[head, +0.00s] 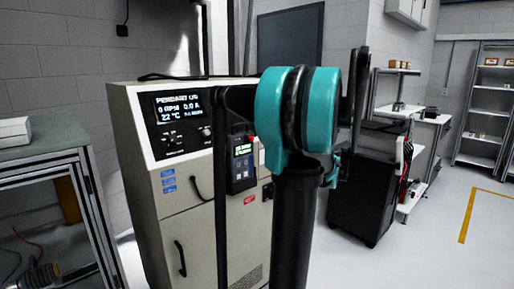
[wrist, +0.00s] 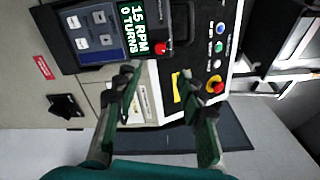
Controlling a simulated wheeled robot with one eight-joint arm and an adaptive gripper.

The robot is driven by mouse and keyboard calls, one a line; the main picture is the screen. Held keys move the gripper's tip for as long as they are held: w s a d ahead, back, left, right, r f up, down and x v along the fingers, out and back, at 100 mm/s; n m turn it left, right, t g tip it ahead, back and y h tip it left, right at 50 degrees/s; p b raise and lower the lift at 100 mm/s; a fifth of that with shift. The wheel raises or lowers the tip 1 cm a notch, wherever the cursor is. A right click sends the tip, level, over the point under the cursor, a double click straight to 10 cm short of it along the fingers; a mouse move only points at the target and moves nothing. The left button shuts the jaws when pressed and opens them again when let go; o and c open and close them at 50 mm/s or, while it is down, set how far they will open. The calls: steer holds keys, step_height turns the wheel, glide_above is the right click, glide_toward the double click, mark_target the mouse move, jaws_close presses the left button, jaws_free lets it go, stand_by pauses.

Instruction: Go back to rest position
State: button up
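My gripper (wrist: 157,88) shows in the wrist view with its two green, dark-tipped fingers spread apart and nothing held between them. Behind and between the fingers is a control panel (wrist: 217,62) with coloured buttons, a red knob and a yellow strip. A dark handheld-type unit (wrist: 88,58) with a display reading "15 RPM 0 TURNS" and a red button is beyond the left finger. In the head view this unit (head: 242,166) is on the front of a beige cabinet (head: 190,230). My teal and black arm covers the middle of the head view, and the fingers cannot be made out there.
A bench (head: 55,143) with a white box (head: 14,130) stands at the left. A black wheeled cabinet (head: 358,200) stands right of my arm. A white workstation (head: 425,125) and a shelf rack (head: 484,110) are farther right. The floor at the right, with a yellow line (head: 467,222), is clear.

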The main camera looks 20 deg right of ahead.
steer(key=s+a+f+n+g, duration=0.4)
steer(key=a+f, duration=0.4)
steer(key=a, duration=0.3)
steer(key=s+a+f+n+g, duration=0.3)
steer(key=a+f+n, duration=0.1)
steer(key=a+f, duration=0.5)
steer(key=s+a+f+n+g+h, duration=0.2)
steer(key=s+f+n, duration=0.3)
steer(key=s+f, duration=0.2)
steer(key=s+a+f+n+g+h, duration=0.3)
steer(key=s+f+n, duration=0.2)
steer(key=s+f, duration=0.3)
steer(key=s, duration=0.4)
steer(key=shift+s, duration=0.2)
